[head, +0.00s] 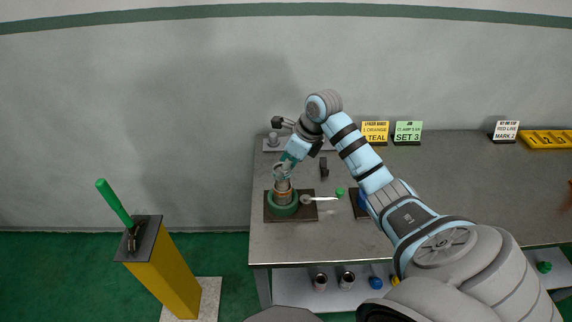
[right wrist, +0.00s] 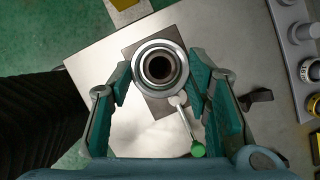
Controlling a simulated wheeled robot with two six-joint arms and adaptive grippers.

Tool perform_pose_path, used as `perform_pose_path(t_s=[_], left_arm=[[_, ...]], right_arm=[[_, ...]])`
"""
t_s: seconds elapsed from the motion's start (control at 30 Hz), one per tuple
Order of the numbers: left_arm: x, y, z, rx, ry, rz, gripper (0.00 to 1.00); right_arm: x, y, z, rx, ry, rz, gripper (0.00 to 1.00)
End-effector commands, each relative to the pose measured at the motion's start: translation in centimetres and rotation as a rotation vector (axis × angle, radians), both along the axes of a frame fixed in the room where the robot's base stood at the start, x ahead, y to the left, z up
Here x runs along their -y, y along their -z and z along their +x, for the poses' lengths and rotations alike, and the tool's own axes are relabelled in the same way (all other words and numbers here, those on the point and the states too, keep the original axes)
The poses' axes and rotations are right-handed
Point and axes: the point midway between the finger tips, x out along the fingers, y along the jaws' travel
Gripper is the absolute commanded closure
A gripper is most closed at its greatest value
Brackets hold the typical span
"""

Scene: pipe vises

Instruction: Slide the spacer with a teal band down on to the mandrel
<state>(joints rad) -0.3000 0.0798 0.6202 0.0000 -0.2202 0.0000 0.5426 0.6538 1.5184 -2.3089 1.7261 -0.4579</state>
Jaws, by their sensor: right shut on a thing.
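My right gripper (head: 284,169) is above the vise at the left part of the table, pointing down. My left gripper is out of view.
The vise's lever with a green knob (head: 339,191) sticks out to the right. A dark blue thing (head: 362,199) stands by my right arm. Signs (head: 375,132) line the back edge. A yellow pillar (head: 168,275) with a green-handled tool stands left. The table's right side looks mostly clear.

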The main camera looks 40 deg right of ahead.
Motion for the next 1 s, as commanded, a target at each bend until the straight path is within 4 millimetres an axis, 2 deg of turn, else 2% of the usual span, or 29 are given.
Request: perform_pose_path(t_s=[0.27, 1.0], left_arm=[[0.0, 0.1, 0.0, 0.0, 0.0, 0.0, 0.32], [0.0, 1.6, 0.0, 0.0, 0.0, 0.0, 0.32]], right_arm=[[0.0, 0.1, 0.0, 0.0, 0.0, 0.0, 0.79], [0.0, 2.0, 0.0, 0.0, 0.0, 0.0, 0.79]])
